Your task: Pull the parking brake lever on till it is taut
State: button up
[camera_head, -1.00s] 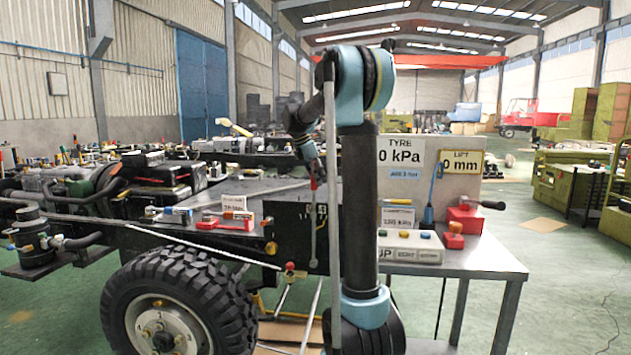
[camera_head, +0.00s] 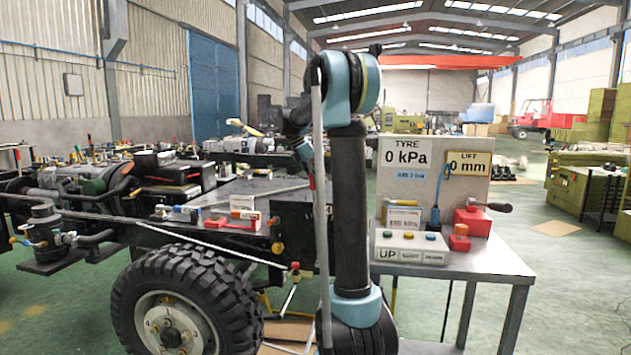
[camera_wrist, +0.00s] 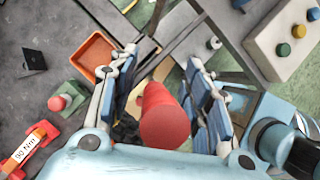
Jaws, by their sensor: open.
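In the wrist view a red rounded grip (camera_wrist: 165,122), which looks like the parking brake lever's handle seen end-on, stands between my fingers. My gripper (camera_wrist: 160,108) is open, with one blue-padded finger on each side of the grip. A gap shows on both sides near the fingertips, so the fingers do not look closed on it. In the head view a small red piece of the lever (camera_head: 312,182) shows beside my arm at the chassis side. The rest of the lever and most of my gripper are hidden behind my arm there.
The chassis wheel (camera_head: 185,305) is at the left. A bench (camera_head: 475,265) at the right carries a control box (camera_head: 410,247) with coloured buttons and a red device (camera_head: 472,220). An orange tray (camera_wrist: 97,52) lies beside my left finger in the wrist view.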

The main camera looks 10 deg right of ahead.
jog(key=shift+r, duration=0.1)
jog(key=v, duration=1.1)
jog(key=shift+a+r, duration=0.25)
